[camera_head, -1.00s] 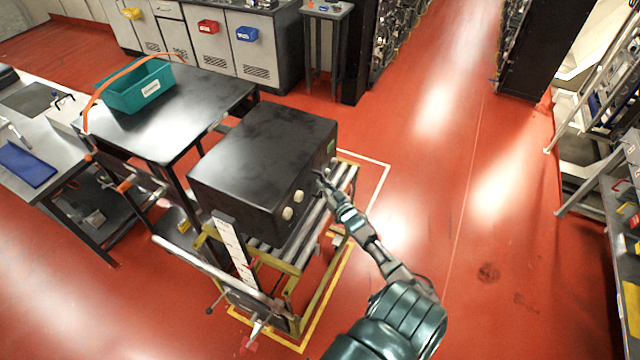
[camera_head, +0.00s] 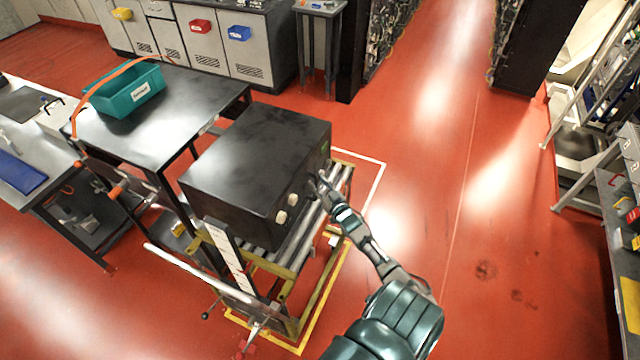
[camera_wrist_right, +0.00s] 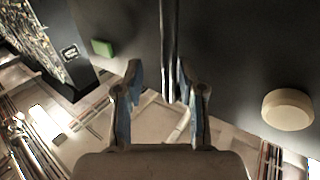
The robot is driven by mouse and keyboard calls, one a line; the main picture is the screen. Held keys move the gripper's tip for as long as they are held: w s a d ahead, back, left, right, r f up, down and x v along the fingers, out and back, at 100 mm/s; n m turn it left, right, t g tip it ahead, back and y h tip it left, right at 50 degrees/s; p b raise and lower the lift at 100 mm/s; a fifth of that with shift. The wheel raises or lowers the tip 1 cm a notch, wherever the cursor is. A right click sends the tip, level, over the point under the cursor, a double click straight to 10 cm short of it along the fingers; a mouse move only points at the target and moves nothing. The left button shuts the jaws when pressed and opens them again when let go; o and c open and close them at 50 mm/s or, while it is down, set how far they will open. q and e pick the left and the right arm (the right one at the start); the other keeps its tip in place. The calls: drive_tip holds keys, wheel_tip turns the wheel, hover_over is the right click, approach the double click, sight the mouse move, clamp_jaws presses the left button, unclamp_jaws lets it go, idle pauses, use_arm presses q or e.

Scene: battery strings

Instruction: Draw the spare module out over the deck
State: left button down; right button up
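The spare module, a large black box (camera_head: 250,165), sits flat on a yellow-framed roller cart; its roller deck (camera_head: 340,178) shows along the box's right side. Two pale knobs (camera_head: 286,209) are on the module's right face. My right gripper (camera_head: 318,182) is at that face, beyond the knobs. In the right wrist view, my right gripper's fingers (camera_wrist_right: 160,92) stand apart on either side of a shiny metal bar (camera_wrist_right: 169,45) in front of the dark face. The right finger is close to the bar; a gap shows on the left. My left gripper is out of view.
A black table (camera_head: 185,105) with a teal bin (camera_head: 132,92) stands left of the cart. A white scale plate (camera_head: 228,255) stands upright at the cart's near end. Open red floor (camera_head: 430,190) lies to the right, with a shelf rack (camera_head: 615,200) at the far right.

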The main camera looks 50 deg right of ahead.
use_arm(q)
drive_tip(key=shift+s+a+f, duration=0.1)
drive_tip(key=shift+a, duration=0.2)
use_arm(e)
drive_tip(key=v, duration=1.2)
drive_tip(key=shift+a, duration=0.25)
drive_tip(key=shift+r, duration=0.15)
